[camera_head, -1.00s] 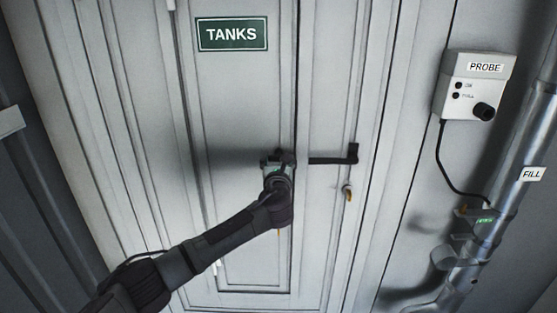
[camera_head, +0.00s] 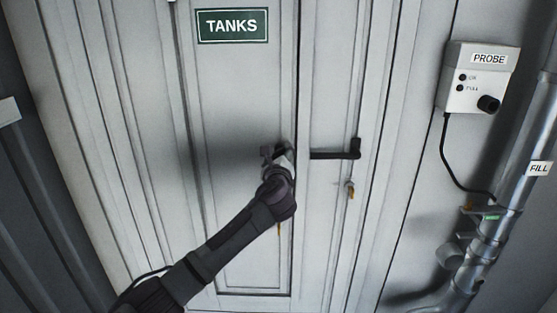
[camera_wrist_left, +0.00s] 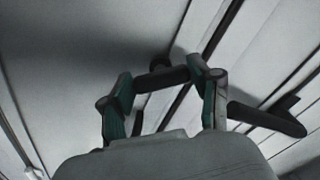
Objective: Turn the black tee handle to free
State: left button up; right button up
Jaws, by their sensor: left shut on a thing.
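The black tee handle (camera_wrist_left: 162,78) shows in the left wrist view as a short dark bar between the fingers of my left gripper (camera_wrist_left: 160,92). The gripper is shut on it, with a finger at each end of the bar. In the head view my left gripper (camera_head: 277,154) is at the pale door, beside the dark seam, and hides most of the handle. How far the handle is turned cannot be told clearly. My right gripper is not in view.
A black lever (camera_head: 335,155) sticks out just right of the gripper, also in the left wrist view (camera_wrist_left: 265,118). A green TANKS sign (camera_head: 232,25) is above. A grey PROBE box (camera_head: 474,80) and silver FILL pipe (camera_head: 497,235) are on the right.

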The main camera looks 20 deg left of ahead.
pick_arm(q)
jog(key=n+b, duration=0.5)
jog(key=n, duration=0.4)
jog(key=shift+n, duration=0.6)
jog(key=shift+r, duration=0.1)
jog(key=o, duration=1.1)
jog(key=shift+o, duration=0.2)
jog(key=shift+d+b, duration=0.1)
jog(key=shift+b, duration=0.2)
jog(key=v, duration=1.2)
